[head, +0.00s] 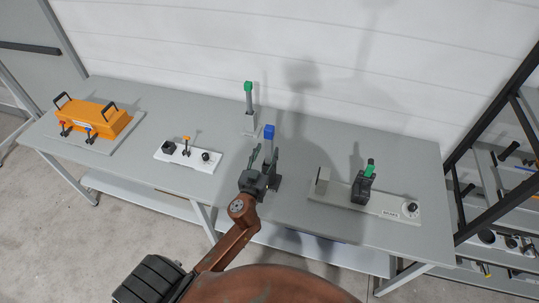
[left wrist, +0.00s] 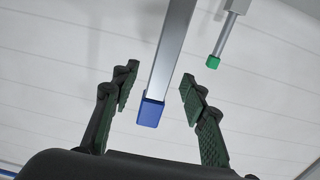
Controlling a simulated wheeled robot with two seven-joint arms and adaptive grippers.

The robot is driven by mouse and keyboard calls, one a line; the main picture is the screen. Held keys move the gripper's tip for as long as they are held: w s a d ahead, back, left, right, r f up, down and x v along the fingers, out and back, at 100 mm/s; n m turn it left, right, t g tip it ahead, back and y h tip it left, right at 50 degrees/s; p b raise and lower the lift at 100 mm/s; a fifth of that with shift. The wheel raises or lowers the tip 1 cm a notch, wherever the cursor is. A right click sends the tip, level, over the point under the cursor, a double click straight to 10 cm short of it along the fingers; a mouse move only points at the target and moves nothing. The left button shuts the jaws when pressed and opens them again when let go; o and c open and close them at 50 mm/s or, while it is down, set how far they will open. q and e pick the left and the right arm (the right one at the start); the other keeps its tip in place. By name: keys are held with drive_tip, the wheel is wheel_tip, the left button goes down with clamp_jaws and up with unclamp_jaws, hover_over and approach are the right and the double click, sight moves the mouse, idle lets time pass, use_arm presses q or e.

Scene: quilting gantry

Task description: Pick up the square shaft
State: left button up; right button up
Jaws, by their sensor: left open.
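A square shaft (head: 269,132) with a blue cap stands upright near the middle of the table. In the left wrist view the shaft (left wrist: 171,58) shows flat metal sides, and its blue end points toward the palm. My left gripper (head: 265,151) is open around it, with one finger on each side. In the left wrist view the gripper (left wrist: 160,80) shows clear gaps between both fingers and the shaft. The shaft's foot is hidden behind the gripper in the head view. My right gripper is not in view.
A green-capped shaft (head: 249,99) stands just behind; it also shows in the left wrist view (left wrist: 225,36). An orange box (head: 95,118) and a white switch panel (head: 188,156) are left on the grey table (head: 310,135). A switch board (head: 385,207) is right. A rack (head: 490,160) stands beyond.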

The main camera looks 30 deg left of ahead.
sight(268, 145)
use_arm(q)
drive_tip(key=x, duration=0.1)
drive_tip(key=p+x, duration=0.1)
drive_tip(key=x, duration=0.2)
drive_tip(key=shift+s+a+r, duration=0.1)
drive_tip(key=shift+r, duration=0.25)
drive_tip(key=shift+w+a+f, duration=0.1)
drive_tip(key=shift+w, duration=0.3)
drive_tip(key=shift+c, duration=0.7)
clamp_jaws()
